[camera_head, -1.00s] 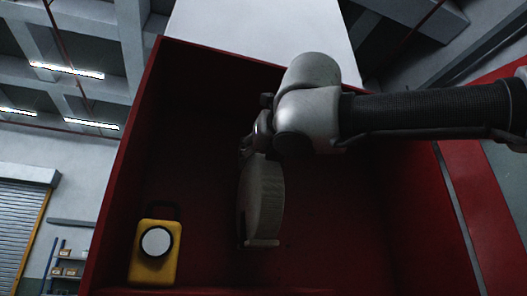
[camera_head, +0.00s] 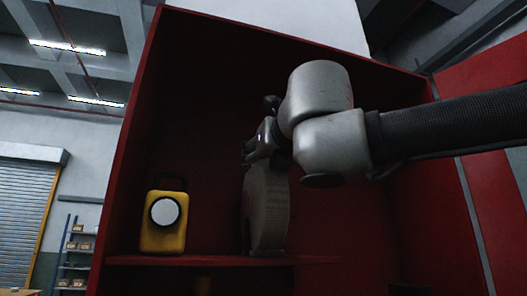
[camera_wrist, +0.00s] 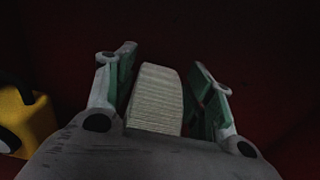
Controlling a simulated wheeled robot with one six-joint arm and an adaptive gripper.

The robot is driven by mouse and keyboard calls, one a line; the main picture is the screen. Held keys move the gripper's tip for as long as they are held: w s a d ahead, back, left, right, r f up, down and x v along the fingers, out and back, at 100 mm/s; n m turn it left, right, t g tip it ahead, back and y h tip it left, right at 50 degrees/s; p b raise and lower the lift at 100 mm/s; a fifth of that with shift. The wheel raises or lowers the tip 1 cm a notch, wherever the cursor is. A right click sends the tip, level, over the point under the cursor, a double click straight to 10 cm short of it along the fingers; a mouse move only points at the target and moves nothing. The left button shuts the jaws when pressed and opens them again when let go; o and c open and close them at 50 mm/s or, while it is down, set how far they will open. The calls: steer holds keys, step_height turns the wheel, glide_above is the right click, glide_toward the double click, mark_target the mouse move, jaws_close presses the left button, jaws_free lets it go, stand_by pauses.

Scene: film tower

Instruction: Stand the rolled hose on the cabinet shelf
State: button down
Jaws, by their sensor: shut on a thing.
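The rolled hose (camera_head: 267,208) is a pale grey, ribbed disc inside the red cabinet (camera_head: 215,70). It is upright on its edge, and its lower end is at or just above the cabinet shelf (camera_head: 215,260); I cannot tell whether it touches. My gripper (camera_head: 254,158) is at the hose's top edge, reaching in from the right. In the wrist view the hose (camera_wrist: 156,98) lies between the two green-padded fingers of my gripper (camera_wrist: 160,88). The dark interior hides any fine gap at the pads.
A yellow lamp (camera_head: 164,221) with a round white face stands on the shelf left of the hose. It also shows at the left of the wrist view (camera_wrist: 28,118). The shelf right of the hose looks clear. The cabinet's side walls and top enclose the space.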

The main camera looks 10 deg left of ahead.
steer(key=shift+r, duration=0.15)
steer(key=shift+c, duration=2.4)
jaws_free()
steer(key=shift+s, duration=0.2)
steer(key=v, duration=1.2)
steer(key=shift+w, duration=0.15)
steer(key=shift+d, duration=0.1)
